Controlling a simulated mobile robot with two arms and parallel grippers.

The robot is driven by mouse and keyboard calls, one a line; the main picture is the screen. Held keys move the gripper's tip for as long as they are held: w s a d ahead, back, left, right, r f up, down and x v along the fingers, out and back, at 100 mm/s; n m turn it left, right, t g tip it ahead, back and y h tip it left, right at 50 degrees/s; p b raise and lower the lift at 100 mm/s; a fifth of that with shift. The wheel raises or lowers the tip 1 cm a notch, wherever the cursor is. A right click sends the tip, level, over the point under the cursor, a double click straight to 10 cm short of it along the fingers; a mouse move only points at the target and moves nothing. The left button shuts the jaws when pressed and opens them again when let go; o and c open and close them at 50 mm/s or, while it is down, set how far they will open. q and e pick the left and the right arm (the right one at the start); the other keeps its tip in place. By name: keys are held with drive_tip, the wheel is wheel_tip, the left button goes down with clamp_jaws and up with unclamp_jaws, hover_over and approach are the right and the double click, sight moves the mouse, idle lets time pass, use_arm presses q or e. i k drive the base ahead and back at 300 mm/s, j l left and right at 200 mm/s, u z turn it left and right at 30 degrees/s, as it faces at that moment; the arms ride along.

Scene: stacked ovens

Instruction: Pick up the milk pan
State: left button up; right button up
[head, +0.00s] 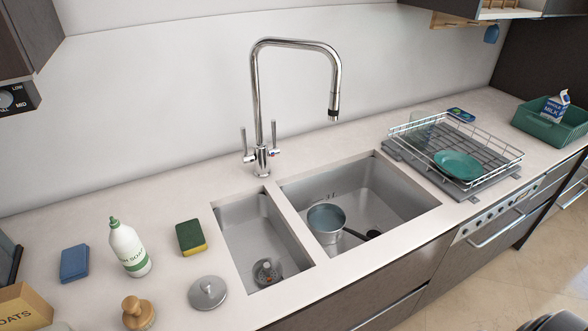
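The milk pan (326,221) is a small grey metal pan with a bluish inside. It sits in the larger right-hand basin of the sink (408,193), near the divider between the two basins. Its dark handle (356,235) points to the right, low in the basin close to the front wall. The pan's lower part is partly hidden by the front and left edges of the basin. Neither of my grippers shows in the head view, so I cannot see whether they are open or shut.
A tall faucet (260,100) stands behind the basins. A dish rack (480,140) with a teal plate is on the right. Left of the sink are a soap bottle (130,250), a sponge (190,238), a metal lid (207,293) and a brush (137,313). The smaller basin holds a drain piece (266,272).

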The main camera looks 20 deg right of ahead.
sight(326, 222)
drive_tip(key=z, duration=1.3)
drive_tip(key=l+u, duration=0.1)
drive_tip(key=l, duration=0.15)
drive_tip(key=i+l, duration=0.15)
drive_tip(key=l+u, duration=0.05)
